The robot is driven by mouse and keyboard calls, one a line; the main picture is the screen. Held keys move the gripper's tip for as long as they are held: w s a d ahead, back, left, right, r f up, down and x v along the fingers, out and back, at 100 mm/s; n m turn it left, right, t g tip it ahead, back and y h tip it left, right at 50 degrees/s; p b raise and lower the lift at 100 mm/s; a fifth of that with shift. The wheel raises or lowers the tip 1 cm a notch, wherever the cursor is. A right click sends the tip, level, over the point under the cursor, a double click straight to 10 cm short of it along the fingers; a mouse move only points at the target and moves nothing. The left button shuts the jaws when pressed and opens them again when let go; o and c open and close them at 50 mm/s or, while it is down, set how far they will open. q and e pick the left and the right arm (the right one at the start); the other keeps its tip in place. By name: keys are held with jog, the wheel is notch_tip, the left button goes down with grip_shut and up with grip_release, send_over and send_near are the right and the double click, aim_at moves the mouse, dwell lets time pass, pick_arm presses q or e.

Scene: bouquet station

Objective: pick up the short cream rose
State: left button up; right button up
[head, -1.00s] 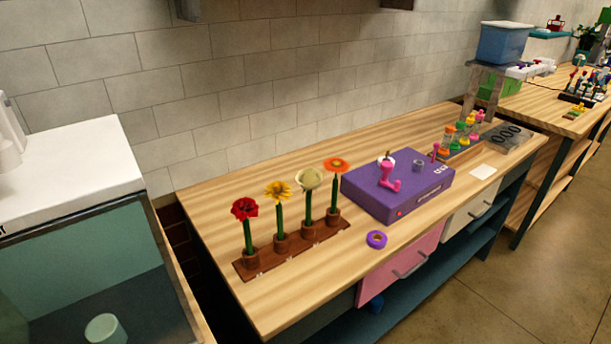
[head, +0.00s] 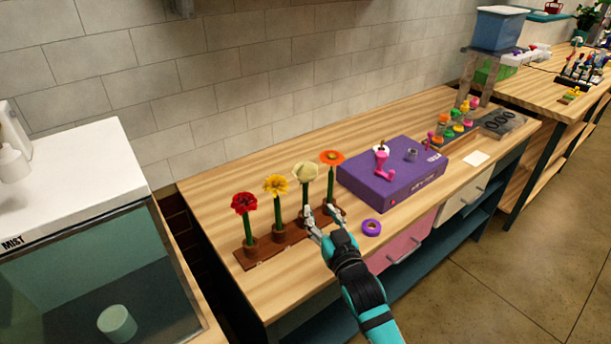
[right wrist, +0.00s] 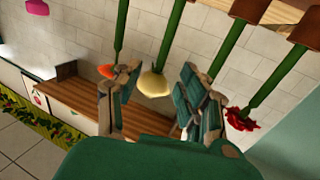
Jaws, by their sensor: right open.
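The cream rose (head: 306,172) stands upright on a green stem in a brown wooden rack (head: 259,254). It is third from the left, between a yellow flower (head: 276,186) and an orange flower (head: 332,158). My right gripper (head: 319,212) is open and empty in front of the rack, low by the cream rose's stem. In the right wrist view the cream bloom (right wrist: 154,84) shows between the two fingers of my right gripper (right wrist: 160,98). I cannot tell whether the stem lies between the fingers. My left gripper is not in view.
A red flower (head: 244,203) stands at the rack's left end. A purple box (head: 369,188) with a pink item on it is to the right. A purple tape roll (head: 372,228) lies near the table's front edge, close to my right gripper.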

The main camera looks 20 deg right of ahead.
aim_at(306, 191)
jog(key=w+p, duration=0.1)
jog(key=w, duration=0.5)
jog(key=w+a+p, duration=0.1)
jog(key=w, duration=0.2)
jog(key=shift+w+r+p, duration=0.2)
jog(key=shift+r+p, duration=0.05)
jog(key=shift+p, duration=0.1)
jog(key=shift+w, duration=0.35)
grip_shut()
